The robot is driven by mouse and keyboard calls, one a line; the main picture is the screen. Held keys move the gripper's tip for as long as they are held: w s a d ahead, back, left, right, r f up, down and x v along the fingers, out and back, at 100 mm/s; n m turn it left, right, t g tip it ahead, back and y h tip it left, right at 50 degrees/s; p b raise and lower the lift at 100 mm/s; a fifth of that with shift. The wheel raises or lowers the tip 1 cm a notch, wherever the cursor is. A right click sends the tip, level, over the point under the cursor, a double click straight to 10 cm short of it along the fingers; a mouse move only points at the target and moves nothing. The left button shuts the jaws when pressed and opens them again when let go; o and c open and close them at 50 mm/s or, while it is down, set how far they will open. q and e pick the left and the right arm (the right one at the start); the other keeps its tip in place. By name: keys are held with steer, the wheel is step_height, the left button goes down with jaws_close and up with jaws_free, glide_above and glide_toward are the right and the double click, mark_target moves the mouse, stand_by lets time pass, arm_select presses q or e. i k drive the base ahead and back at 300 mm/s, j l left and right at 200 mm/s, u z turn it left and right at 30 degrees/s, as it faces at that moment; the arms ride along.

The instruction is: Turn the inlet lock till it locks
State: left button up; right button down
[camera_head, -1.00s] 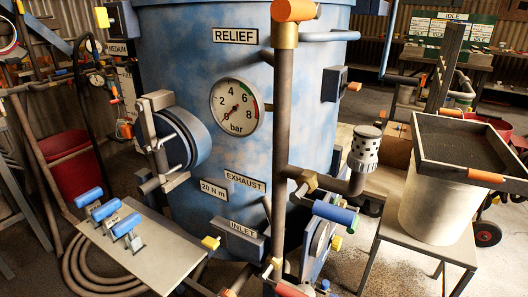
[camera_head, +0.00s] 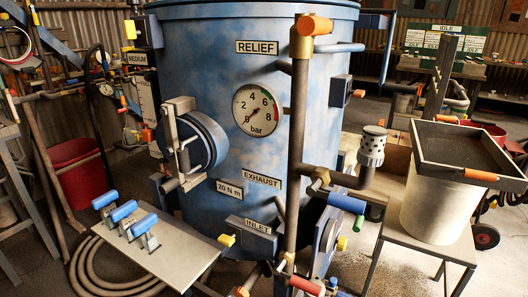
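The blue blast pot (camera_head: 215,60) stands in the middle of the head view. Its INLET label (camera_head: 258,228) is on a dark box low on the pot's front. A yellow knob (camera_head: 226,240) sticks out at the box's left side; I cannot tell whether it is the inlet lock or how far it is turned. Below, near the bottom edge, are pipe fittings and a red handle (camera_head: 306,286), partly cut off by the frame. Another yellow knob (camera_head: 342,243) is to the right, beside the plate with the round fitting. Neither of my grippers is in view.
A metal table with blue-handled clamps (camera_head: 124,212) stands in front at left, with a coiled hose under it. A vertical pipe (camera_head: 298,130) rises before the pot. At right, a black tray (camera_head: 483,172) rests on a drum on a stand.

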mark_target(223, 239)
steer(key=i+j+z, duration=0.2)
steer(key=j+z, duration=0.2)
steer(key=j, duration=0.65)
steer(key=i+j+z, duration=0.1)
steer(key=j+z, duration=0.3)
steer(key=j, duration=0.7)
